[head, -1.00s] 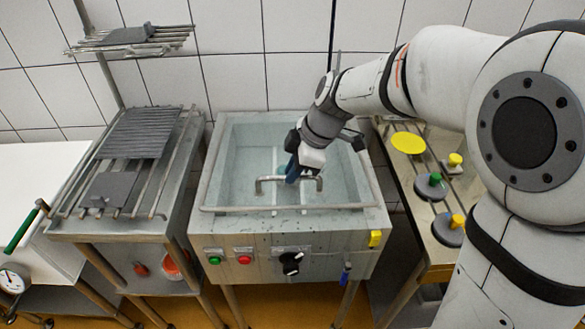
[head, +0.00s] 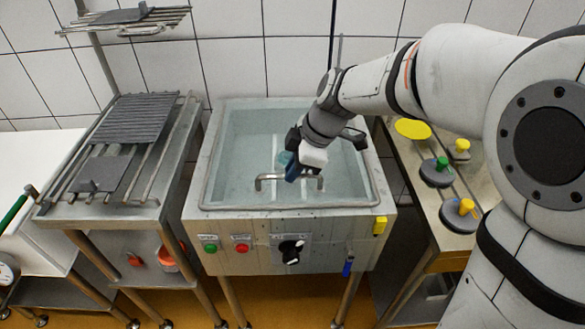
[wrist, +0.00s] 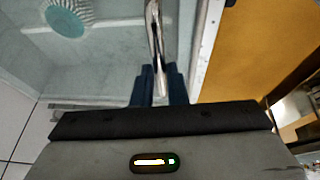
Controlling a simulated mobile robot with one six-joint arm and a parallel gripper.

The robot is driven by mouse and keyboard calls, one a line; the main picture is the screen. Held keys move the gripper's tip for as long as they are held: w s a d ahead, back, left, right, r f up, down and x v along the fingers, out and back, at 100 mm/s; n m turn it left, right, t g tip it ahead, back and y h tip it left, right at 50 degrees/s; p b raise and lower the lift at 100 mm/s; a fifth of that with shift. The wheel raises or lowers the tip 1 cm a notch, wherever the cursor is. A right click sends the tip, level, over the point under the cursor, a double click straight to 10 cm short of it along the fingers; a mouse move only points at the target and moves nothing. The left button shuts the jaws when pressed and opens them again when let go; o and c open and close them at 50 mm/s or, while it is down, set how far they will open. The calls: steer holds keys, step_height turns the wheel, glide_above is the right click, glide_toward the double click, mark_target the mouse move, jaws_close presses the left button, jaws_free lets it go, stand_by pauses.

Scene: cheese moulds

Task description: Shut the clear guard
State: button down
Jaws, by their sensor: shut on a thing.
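The clear guard (head: 235,160) is a see-through pane with a metal rim over the grey basin unit (head: 225,232). It lies level or nearly so, with its front rim close to the basin's front edge; I cannot tell whether it fully touches. Its metal bar handle (head: 268,177) stands near the front middle. My gripper (head: 293,172) is shut on this handle, its blue fingers on the bar. The wrist view also shows the handle (wrist: 155,35) running between the fingers (wrist: 158,85). A round teal thing (wrist: 66,18) shows through the pane.
A rack with grey grates (head: 128,120) stands at the left. A table at the right holds a yellow disc (head: 412,129) and several knobbed pieces, one with a green knob (head: 441,163). The basin front carries a green button (head: 210,248), a red button (head: 241,248) and a black knob (head: 291,250).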

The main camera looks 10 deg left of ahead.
steer(key=shift+s+d+f, duration=0.15)
steer(key=shift+s+f, duration=0.15)
steer(key=shift+f, duration=0.25)
steer(key=c, duration=1.8)
jaws_free()
steer(key=o, duration=0.3)
steer(key=shift+r, duration=0.15)
steer(key=shift+o, duration=0.2)
steer(key=shift+w, duration=0.1)
steer(key=shift+r, duration=0.3)
steer(key=v, duration=0.7)
